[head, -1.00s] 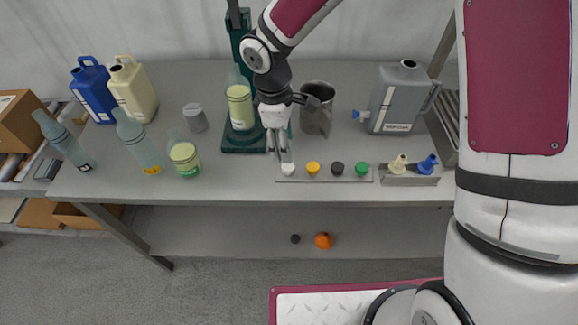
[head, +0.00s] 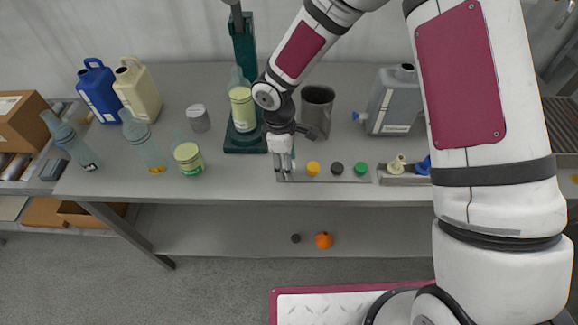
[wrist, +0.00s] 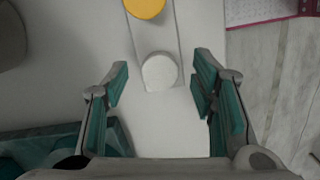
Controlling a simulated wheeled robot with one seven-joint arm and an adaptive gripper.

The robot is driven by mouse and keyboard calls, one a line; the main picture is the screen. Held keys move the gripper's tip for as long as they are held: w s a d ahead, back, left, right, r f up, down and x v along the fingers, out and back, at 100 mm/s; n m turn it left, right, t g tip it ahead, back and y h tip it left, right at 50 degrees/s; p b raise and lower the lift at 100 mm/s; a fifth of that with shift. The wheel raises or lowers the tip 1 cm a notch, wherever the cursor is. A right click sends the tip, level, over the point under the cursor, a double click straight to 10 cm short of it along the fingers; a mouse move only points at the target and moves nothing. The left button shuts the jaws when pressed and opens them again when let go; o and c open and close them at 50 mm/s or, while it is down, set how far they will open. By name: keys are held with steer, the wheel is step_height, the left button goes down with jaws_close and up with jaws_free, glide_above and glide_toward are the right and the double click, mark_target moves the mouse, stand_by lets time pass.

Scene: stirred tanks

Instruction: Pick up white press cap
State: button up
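The white press cap (wrist: 159,71) shows in the wrist view as a pale round disc at the end of a narrow light strip (wrist: 151,38). It lies just ahead of the gap between my fingertips, roughly centred. My gripper (wrist: 161,85) is open and empty, with one teal-padded finger on each side of that gap. In the head view my gripper (head: 284,172) points down over the left end of the strip, and its fingers hide the white cap there. I cannot tell the exact height of the fingertips above the cap.
A yellow cap (head: 313,168), a dark cap (head: 337,168) and a green cap (head: 361,169) sit on the same strip. A green press stand (head: 246,43) is behind left, a grey mug (head: 317,108) behind. Bottles stand left; a grey canister (head: 391,103) stands right.

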steer(key=c, duration=0.6)
steer(key=shift+r, duration=0.15)
